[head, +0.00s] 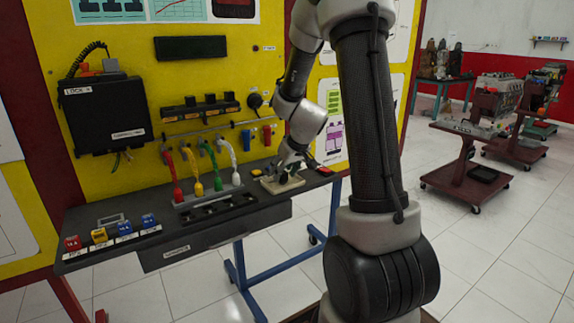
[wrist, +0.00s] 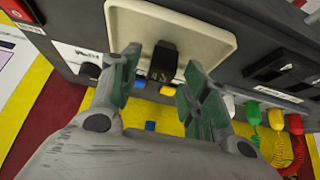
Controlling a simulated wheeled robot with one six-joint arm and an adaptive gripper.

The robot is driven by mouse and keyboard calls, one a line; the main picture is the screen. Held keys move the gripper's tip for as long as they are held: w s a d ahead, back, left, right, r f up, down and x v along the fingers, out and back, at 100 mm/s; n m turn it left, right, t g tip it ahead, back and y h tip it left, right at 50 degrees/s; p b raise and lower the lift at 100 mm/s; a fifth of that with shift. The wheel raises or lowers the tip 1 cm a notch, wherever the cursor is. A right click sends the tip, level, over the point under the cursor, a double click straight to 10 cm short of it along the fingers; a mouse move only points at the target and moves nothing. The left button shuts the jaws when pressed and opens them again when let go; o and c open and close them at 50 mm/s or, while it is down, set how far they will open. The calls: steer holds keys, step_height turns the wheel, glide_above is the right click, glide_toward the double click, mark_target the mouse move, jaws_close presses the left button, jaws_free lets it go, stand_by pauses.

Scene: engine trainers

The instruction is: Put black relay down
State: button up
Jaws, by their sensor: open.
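The black relay (wrist: 162,63) stands against the cream tray (wrist: 205,30) in the wrist view, close to the tray's edge. My gripper (wrist: 163,70) is open, with one green-padded finger on each side of the relay. Gaps show between the relay and both fingers. In the head view my gripper (head: 287,172) is low over the cream tray (head: 268,187) at the right part of the bench. The relay cannot be told apart from my fingers there.
A row of red, yellow, green and white plugs with coiled leads (head: 207,175) stands left of the tray on the grey bench (head: 185,240). Several coloured blocks (head: 125,228) lie at the bench's left end. The yellow panel (head: 150,80) rises behind.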

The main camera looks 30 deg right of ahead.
steer(key=v, duration=1.2)
steer(key=s+a+r, duration=0.2)
steer(key=s, duration=0.6)
steer(key=s+a+r+g, duration=0.1)
steer(key=s+a+r, duration=0.1)
steer(key=s, duration=0.6)
steer(key=s+a+r+g, duration=0.1)
steer(key=s+a+r, duration=0.1)
steer(key=s, duration=0.6)
steer(key=shift+a, duration=0.7)
